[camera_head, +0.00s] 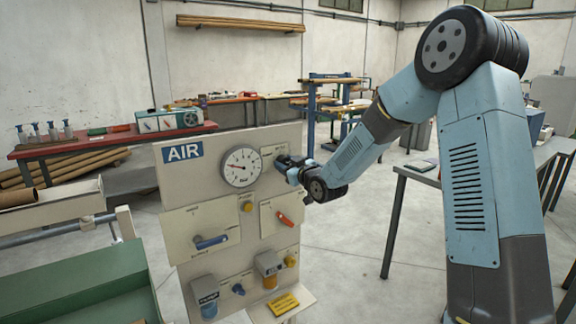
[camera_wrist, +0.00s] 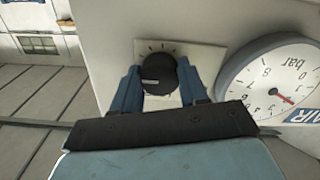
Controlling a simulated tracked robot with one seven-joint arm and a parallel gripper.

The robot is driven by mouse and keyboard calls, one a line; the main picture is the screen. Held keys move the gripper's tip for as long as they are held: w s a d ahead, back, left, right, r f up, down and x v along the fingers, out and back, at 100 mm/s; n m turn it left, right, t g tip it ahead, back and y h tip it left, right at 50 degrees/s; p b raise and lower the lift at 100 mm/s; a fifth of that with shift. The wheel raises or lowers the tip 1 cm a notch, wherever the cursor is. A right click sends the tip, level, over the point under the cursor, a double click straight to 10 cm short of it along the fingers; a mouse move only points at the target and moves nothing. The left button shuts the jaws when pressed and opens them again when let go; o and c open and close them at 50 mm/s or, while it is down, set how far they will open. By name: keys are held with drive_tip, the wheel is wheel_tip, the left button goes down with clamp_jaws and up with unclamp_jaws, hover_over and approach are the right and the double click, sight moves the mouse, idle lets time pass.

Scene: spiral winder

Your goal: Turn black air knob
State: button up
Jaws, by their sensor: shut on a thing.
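The black air knob (camera_wrist: 158,75) sits on a pale plate with tick marks in the wrist view. It is round with a light pointer line facing left in that view. My gripper (camera_wrist: 156,84) is shut on the knob, with one blue finger on each side. In the head view my gripper (camera_head: 292,165) reaches the upper right of the beige AIR panel (camera_head: 215,185) and hides the knob. The round pressure gauge (camera_head: 241,166) is just left of my gripper there. Its red needle also shows on the gauge (camera_wrist: 270,85) in the wrist view.
Below on the panel are a red-handled valve (camera_head: 285,219), a blue-handled valve (camera_head: 211,242), yellow knobs and two filter bowls. A green tray (camera_head: 80,290) stands at the left. A dark table (camera_head: 420,178) is at the right. Open floor lies between panel and table.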

drive_tip(key=m, duration=0.4)
drive_tip(key=shift+w+d+r+m, duration=0.1)
drive_tip(key=shift+m, duration=0.2)
drive_tip(key=m, duration=0.4)
drive_tip(key=shift+m, duration=0.3)
drive_tip(key=m, duration=0.4)
drive_tip(key=shift+d+m, duration=0.1)
drive_tip(key=shift+m, duration=2.1)
drive_tip(key=o, duration=1.1)
drive_tip(key=shift+c, duration=0.2)
drive_tip(key=v, duration=1.3)
drive_tip(key=shift+s, duration=0.35)
